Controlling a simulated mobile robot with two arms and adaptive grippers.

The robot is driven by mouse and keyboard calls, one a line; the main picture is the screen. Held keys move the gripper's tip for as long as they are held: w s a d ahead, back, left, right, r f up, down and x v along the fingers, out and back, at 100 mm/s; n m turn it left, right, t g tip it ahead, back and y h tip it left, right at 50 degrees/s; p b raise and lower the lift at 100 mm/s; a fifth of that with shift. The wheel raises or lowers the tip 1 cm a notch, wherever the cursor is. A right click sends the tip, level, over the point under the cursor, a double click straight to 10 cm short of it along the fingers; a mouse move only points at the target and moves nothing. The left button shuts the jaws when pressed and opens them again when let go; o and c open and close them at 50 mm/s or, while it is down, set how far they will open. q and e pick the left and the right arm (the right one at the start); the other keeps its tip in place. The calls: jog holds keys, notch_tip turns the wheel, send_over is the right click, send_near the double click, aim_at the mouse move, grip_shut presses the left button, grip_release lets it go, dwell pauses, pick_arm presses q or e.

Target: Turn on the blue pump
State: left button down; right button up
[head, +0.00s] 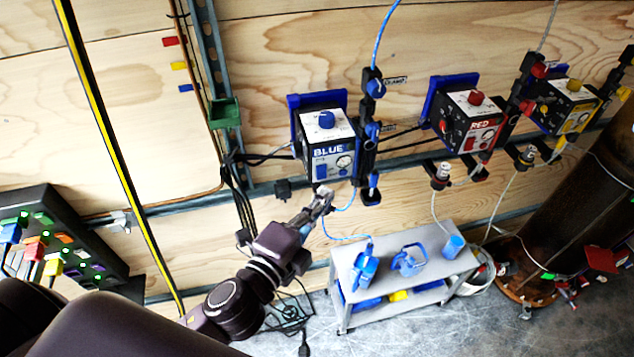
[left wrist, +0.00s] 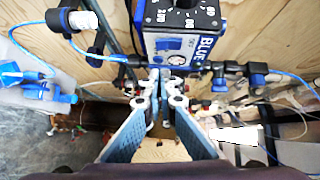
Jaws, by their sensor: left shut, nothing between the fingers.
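The blue pump (head: 327,150) is a box with a blue knob (head: 326,119) on top and a front panel lettered BLUE. It is mounted on the wooden wall in the head view. In the left wrist view the pump (left wrist: 185,40) is at the top centre, with part of its numbered dial showing. My left gripper (head: 324,195) is just below the pump's front in the head view. It is shut and empty, and its fingers (left wrist: 158,85) point toward the pump's lower front. I cannot tell whether the fingertips touch it. My right gripper is not in view.
A red pump (head: 468,122) and a yellow pump (head: 568,108) hang to the right. Blue valves (head: 372,130) on a black upright stand beside the blue pump. A grey cart (head: 345,272) with blue items is below. Blue tubing (head: 348,204) hangs near my left gripper.

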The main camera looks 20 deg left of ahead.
aim_at(325, 177)
pick_arm(q)
jog(key=w+a, duration=0.2)
jog(key=shift+w+a+f+p, duration=0.1)
jog(key=shift+w+f+p, duration=0.1)
jog(key=shift+w+p, duration=0.2)
jog(key=shift+w+a+f+b, duration=0.2)
jog(key=shift+f+b, duration=0.1)
jog(key=shift+b, duration=0.8)
jog(key=shift+r, duration=0.2)
jog(key=shift+p, duration=0.3)
